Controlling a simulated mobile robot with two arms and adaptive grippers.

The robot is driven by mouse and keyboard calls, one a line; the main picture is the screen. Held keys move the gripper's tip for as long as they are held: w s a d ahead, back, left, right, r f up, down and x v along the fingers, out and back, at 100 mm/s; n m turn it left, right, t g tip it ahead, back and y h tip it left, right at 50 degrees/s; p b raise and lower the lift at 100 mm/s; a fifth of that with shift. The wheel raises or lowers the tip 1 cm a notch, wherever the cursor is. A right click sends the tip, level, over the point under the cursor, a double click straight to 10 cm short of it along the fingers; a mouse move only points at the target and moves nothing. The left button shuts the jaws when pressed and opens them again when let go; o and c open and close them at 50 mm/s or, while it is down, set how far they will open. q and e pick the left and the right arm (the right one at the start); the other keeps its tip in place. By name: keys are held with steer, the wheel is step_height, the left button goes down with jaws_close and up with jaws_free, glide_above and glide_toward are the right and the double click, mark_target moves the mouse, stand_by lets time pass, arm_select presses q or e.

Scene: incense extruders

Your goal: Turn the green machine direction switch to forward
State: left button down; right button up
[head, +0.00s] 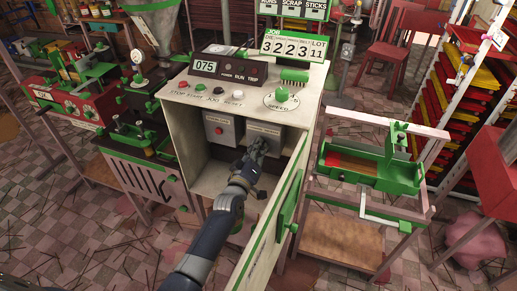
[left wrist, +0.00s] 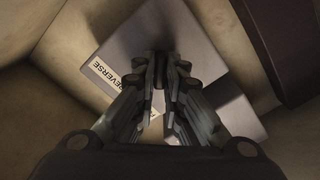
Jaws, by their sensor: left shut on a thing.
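The green-trimmed machine (head: 180,135) stands in the middle of the head view with its lower cabinet open. Inside are two grey boxes: the left one (head: 221,128) has a red button, and the right one is the direction switch box (head: 266,131). My left gripper (head: 257,147) is inside the cabinet, at the front of the direction switch box. In the left wrist view the gripper (left wrist: 166,72) is shut at the box face (left wrist: 185,30), on the switch handle, which its fingers mostly hide. A label reading REVERSE (left wrist: 108,73) shows left of the fingers. The handle's exact angle cannot be told.
The open cabinet door (head: 272,225) stands close to the right of my arm. Cabinet walls surround the gripper. The control panel (head: 240,90) with buttons and a speed knob is above. A green-framed bench (head: 365,170) stands to the right.

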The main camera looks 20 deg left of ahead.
arm_select(q)
steer(key=shift+f, duration=0.1)
steer(key=c, duration=1.7)
jaws_free()
steer(key=shift+s, duration=0.1)
steer(key=s, duration=1.2)
steer(key=shift+a, duration=0.2)
steer(key=shift+w, duration=0.1)
